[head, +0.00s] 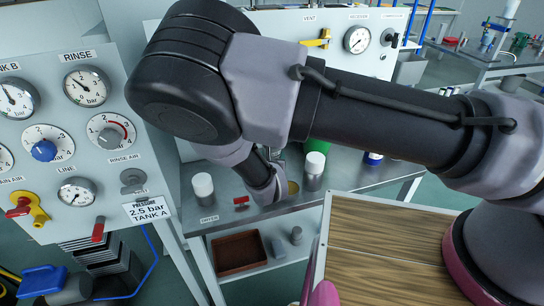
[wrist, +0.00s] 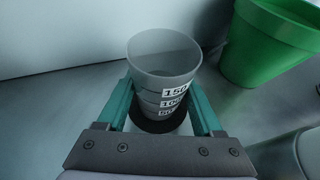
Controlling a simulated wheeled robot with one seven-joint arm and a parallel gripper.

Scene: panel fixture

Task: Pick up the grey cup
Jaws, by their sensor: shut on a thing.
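The grey cup (wrist: 160,75) shows in the wrist view, upright and open at the top, with white labels reading 150, 100 and 50 down its side. My gripper (wrist: 163,106) has its teal fingers on either side of the cup and is shut on it. A dark round patch shows around the cup's lower part; I cannot tell whether the cup touches the surface below. In the head view my arm covers most of the spot, and I cannot make out the cup there.
A green container (wrist: 272,45) stands right of the cup, close to my right finger; it also shows in the head view (head: 316,147). White-capped bottles (head: 203,188) stand on the grey bench. A gauge panel (head: 85,130) rises at the left. A wooden-topped surface (head: 385,250) lies in front.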

